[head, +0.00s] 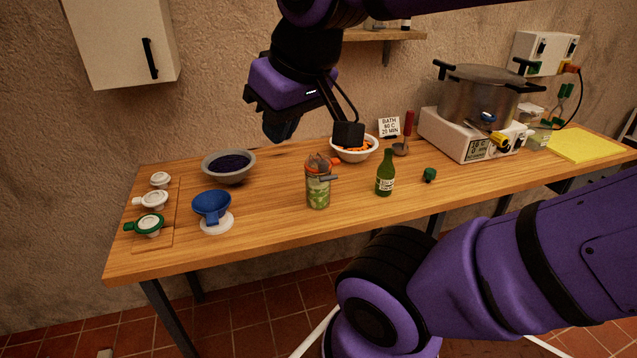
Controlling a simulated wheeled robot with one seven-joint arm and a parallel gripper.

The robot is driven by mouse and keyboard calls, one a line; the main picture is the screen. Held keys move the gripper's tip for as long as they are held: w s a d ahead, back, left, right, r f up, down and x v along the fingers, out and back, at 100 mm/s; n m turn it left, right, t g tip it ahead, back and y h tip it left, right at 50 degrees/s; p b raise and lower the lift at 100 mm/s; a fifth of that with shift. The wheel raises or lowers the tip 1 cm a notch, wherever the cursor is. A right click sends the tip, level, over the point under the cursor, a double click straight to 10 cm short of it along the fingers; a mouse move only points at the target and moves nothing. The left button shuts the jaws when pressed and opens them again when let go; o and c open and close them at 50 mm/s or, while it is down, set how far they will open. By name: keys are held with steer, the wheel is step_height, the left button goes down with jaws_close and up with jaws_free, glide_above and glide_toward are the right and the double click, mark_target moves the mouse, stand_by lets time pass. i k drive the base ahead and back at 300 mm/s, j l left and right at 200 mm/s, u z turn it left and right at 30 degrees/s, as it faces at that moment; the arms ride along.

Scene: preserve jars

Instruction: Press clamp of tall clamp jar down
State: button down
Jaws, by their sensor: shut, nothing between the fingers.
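The tall clamp jar (318,190) stands upright near the front middle of the table. It is clear glass with green pieces inside. An orange-red part shows at its top, and a small grey lever-like piece sticks out to the right just below the rim. I cannot tell how the clamp sits. My gripper (280,128) hangs in the air above and to the left of the jar in the picture. Its fingers are shut, empty and apart from the jar.
A green bottle (385,175) stands right of the jar and a white bowl (372,155) behind it. Left are a blue funnel (211,206), a grey bowl (228,170) and several lids. A large pot (478,98) stands right. The table (270,215) is clear around the jar's left.

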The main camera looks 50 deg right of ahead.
mark_target(325, 178)
steer(key=k+l+z, duration=0.2)
steer(key=k+l, duration=0.15)
steer(key=k+l+z, duration=0.25)
steer(key=l, duration=0.35)
steer(key=k, duration=0.05)
